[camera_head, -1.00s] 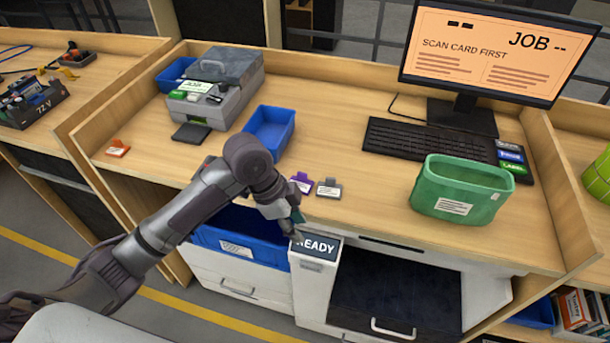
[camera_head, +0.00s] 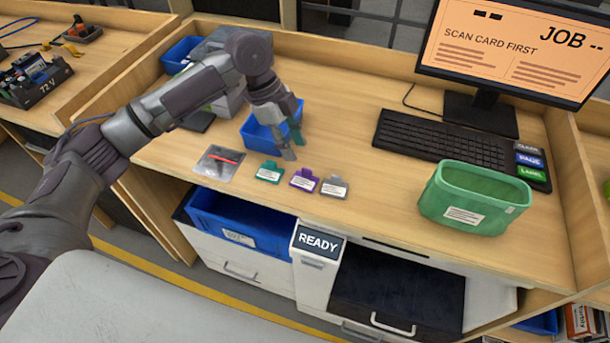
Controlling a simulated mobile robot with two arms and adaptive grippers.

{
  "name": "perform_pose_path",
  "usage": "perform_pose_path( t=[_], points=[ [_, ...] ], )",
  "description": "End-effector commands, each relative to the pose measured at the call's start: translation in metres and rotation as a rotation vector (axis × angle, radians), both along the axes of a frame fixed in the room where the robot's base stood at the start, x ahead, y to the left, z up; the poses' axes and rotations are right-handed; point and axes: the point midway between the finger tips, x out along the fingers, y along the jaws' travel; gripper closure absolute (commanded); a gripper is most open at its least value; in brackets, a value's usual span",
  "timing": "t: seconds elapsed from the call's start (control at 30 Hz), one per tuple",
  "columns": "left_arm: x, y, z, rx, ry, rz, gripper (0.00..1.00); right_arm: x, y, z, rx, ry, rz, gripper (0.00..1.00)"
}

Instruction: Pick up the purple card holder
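The purple card holder (camera_head: 304,180) lies on the wooden desk near its front edge, with a white label on it. It sits between a teal card holder (camera_head: 270,172) on its left and a grey card holder (camera_head: 334,187) on its right. My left gripper (camera_head: 292,149) hangs just behind and above the purple and teal holders. Its two fingers are apart with nothing seen between them, and it appears clear of the holders. My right gripper is not in view.
A blue tray (camera_head: 262,137) stands behind my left gripper. A clear packet with a red item (camera_head: 219,162) lies left of the holders. A green bin (camera_head: 470,199), keyboard (camera_head: 440,140) and monitor (camera_head: 510,45) are at right. The desk middle is clear.

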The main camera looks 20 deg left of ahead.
Motion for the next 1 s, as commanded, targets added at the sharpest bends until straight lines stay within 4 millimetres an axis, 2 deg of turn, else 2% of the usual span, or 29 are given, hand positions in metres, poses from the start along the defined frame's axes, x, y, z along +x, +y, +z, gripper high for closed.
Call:
perform_pose_path(
  t=[0.13, 0.27, 0.37, 0.47, 0.6, 0.87, 1.0],
  points=[
    [-0.001, -0.007, -0.016, -0.001, 0.001, 0.001, 0.61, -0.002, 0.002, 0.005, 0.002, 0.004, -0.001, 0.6],
    [-0.001, -0.01, -0.023, 0.0, 0.002, 0.0, 0.61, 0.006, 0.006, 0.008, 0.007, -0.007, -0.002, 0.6],
    [-0.002, -0.015, -0.032, 0.001, 0.002, 0.0, 0.61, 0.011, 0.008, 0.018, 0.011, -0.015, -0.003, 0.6],
    [-0.002, -0.022, -0.046, -0.001, 0.004, 0.001, 0.61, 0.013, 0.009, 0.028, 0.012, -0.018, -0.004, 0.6],
    [-0.002, -0.027, -0.063, 0.0, 0.001, 0.001, 0.61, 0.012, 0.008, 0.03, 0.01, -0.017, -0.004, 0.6],
    [-0.002, -0.029, -0.069, 0.001, -0.002, 0.001, 0.61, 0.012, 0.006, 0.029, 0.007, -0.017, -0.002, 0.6],
    [-0.002, -0.029, -0.069, 0.001, -0.002, 0.001, 0.81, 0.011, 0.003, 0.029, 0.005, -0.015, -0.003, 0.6]
  ],
)
